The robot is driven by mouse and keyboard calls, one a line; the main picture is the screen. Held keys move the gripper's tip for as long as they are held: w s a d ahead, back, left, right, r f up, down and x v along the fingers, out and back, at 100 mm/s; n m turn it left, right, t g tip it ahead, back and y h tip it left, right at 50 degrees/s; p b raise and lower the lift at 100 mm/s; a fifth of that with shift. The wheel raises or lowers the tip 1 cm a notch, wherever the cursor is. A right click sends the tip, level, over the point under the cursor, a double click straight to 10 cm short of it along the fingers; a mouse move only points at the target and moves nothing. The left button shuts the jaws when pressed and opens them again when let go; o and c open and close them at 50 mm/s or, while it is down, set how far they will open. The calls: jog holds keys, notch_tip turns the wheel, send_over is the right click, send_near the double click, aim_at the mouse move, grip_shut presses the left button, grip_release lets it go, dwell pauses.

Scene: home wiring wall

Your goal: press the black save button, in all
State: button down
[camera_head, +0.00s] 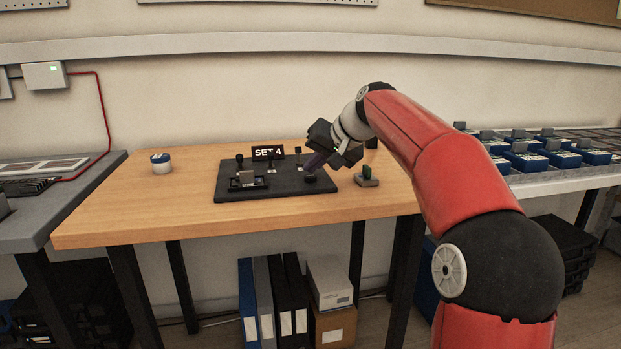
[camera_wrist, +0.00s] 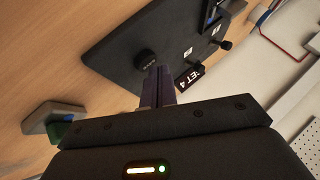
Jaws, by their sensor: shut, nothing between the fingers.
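A dark control board (camera_head: 225,190) lies on the wooden table, with a small "SET 4" sign (camera_head: 268,152) at its back edge. A round black button (camera_head: 310,179) sits at the board's right side; it also shows in the wrist view (camera_wrist: 145,59), just beyond my fingertips. My gripper (camera_head: 314,164) is shut and empty, with its fingers pointing down above the board near the button. In the wrist view the fingertips (camera_wrist: 160,74) appear beside the button; I cannot tell whether they touch it.
A small base with a green part (camera_head: 367,175) stands right of the board. A white and blue round container (camera_head: 160,163) stands at the left. The table's front left is clear.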

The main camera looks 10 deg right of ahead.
aim_at(314, 177)
jog(key=shift+f+b, duration=0.4)
jog(key=shift+f, duration=0.1)
dwell(0.6)
jog(key=shift+r, duration=0.1)
jog(key=shift+r+p, duration=0.8)
jog(key=shift+p, duration=0.1)
notch_tip(314, 177, up, 5)
jog(key=p, duration=0.5)
jog(key=shift+r, duration=0.1)
dwell(0.4)
